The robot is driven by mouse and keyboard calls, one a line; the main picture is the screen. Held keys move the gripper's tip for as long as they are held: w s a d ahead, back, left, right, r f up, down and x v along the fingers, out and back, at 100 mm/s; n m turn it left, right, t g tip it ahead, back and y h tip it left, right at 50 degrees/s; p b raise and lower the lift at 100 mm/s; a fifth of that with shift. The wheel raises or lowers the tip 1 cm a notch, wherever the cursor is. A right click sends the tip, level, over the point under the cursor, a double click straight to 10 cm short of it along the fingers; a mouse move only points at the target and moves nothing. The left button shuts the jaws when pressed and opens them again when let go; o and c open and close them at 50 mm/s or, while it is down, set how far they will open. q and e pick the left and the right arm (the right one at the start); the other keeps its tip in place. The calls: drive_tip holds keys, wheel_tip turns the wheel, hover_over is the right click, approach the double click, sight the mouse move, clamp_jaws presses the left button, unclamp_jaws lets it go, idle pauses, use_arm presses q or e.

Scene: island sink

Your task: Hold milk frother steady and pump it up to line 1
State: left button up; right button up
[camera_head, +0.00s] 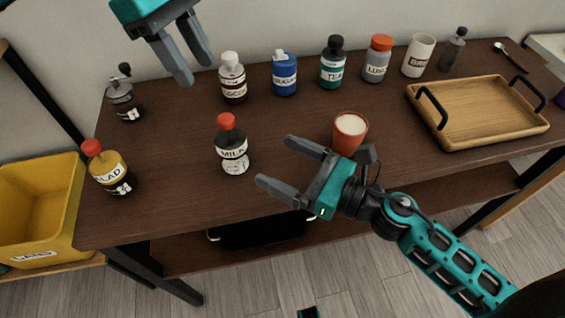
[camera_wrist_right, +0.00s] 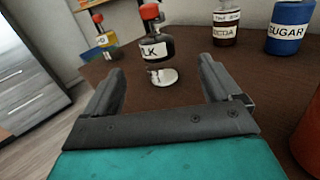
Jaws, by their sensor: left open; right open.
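The milk frother (camera_head: 232,150) is a dark bottle with a red top and a white MILK label, upright near the front of the brown table. It also shows in the right wrist view (camera_wrist_right: 155,47), ahead of the fingers. My right gripper (camera_head: 283,163) is open and empty, its fingers pointing left toward the frother with a gap between them. In the wrist view the right gripper (camera_wrist_right: 160,85) has the frother beyond and between its fingertips. My left gripper (camera_head: 193,62) is open and empty above the table's back edge, up and left of the frother.
A red cup (camera_head: 349,134) with pale contents stands just behind my right gripper. Several labelled bottles, including the blue SUGAR one (camera_head: 284,76), line the back. A yellow bottle (camera_head: 110,172) stands at the left. A wooden tray (camera_head: 480,115) is at the right. Clear table surrounds the frother.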

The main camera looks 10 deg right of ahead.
sight(224, 140)
drive_tip(key=shift+s+a+f+n, duration=0.1)
drive_tip(key=shift+a+f+n, duration=0.1)
drive_tip(key=shift+f+n, duration=0.1)
drive_tip(key=shift+w+a, duration=0.2)
drive_tip(key=shift+a, duration=0.05)
drive_tip(key=x, duration=1.2)
drive_tip(key=shift+f, duration=0.15)
drive_tip(key=shift+c, duration=0.2)
drive_tip(key=c, duration=1.1)
